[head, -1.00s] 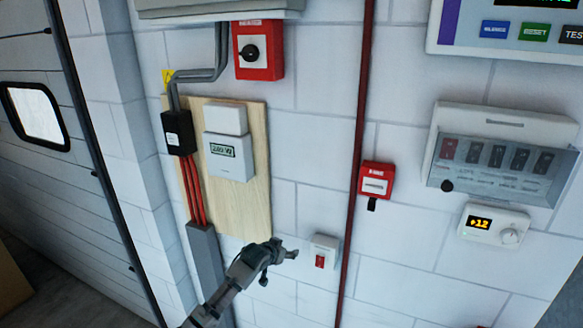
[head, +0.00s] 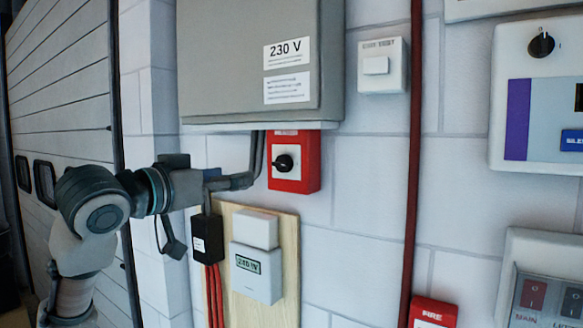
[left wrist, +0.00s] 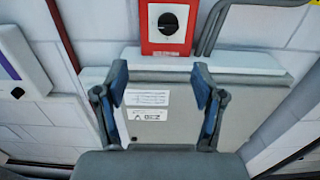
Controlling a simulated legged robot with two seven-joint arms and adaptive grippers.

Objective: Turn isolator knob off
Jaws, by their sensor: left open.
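The red isolator box (head: 306,170) is on the wall under the grey 230 V cabinet (head: 228,70). Its black knob (head: 285,162) sits on a white plate, with its handle lying roughly sideways. My left arm comes in from the left, and its hand end is left of the isolator, apart from the knob. The fingers are hard to make out there against the grey conduit. In the left wrist view my left gripper (left wrist: 159,82) is open and empty. There the isolator (left wrist: 149,47) and knob (left wrist: 168,23) show beyond the fingertips, and the cabinet (left wrist: 180,115) fills the space between the fingers.
A wooden board (head: 290,255) with a white meter (head: 257,272) hangs below. A red pipe (head: 413,180) runs down the wall on the right. The wall between isolator and pipe is bare.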

